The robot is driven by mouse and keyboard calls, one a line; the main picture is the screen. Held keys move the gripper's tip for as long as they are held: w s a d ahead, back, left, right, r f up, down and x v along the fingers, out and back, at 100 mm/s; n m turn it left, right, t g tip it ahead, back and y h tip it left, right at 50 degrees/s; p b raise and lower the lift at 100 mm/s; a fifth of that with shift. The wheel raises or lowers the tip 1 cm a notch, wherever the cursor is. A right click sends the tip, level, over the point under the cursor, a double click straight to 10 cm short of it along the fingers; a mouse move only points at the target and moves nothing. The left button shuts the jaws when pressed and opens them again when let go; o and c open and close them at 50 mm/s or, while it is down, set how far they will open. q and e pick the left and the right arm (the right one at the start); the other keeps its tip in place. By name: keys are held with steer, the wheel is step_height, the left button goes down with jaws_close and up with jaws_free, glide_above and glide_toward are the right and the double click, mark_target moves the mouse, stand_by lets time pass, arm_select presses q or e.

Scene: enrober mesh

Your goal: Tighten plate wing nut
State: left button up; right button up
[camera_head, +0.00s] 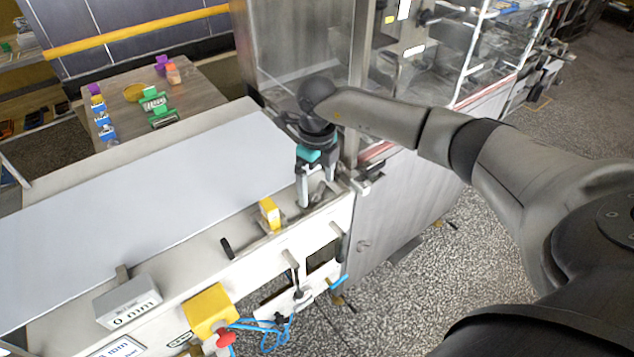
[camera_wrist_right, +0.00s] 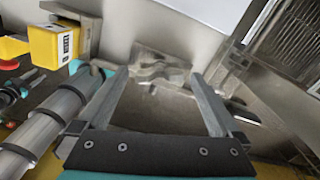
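My right gripper (camera_head: 317,193) points down over the right end of the conveyor's front ledge, beside the steel machine housing. In the right wrist view the two fingers of the gripper (camera_wrist_right: 156,76) are apart, with nothing held between them. A grey metal winged part, which looks like the plate wing nut (camera_wrist_right: 165,72), lies between and just beyond the fingertips. I cannot tell whether the fingers touch it. In the head view the gripper mostly hides this part. My left gripper is not in view.
A yellow block (camera_head: 270,214) stands on the ledge left of the gripper; it also shows in the right wrist view (camera_wrist_right: 55,45). The pale conveyor belt (camera_head: 150,205) is bare. A 0 mm block (camera_head: 128,301) and a yellow box (camera_head: 209,309) sit nearer. A small table (camera_head: 200,85) holds several coloured items.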

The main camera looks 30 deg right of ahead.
mark_target(319, 188)
step_height(319, 188, up, 15)
stand_by(0.7)
steer(key=shift+s+d+f+n+t+y, duration=0.75)
steer(key=shift+s+d+t, duration=0.95)
steer(key=shift+s, duration=1.2)
steer(key=shift+y, duration=0.25)
steer(key=x, duration=1.5)
steer(key=shift+w+a+r, duration=0.2)
steer(key=shift+w+a, duration=0.1)
steer(key=shift+w, duration=0.1)
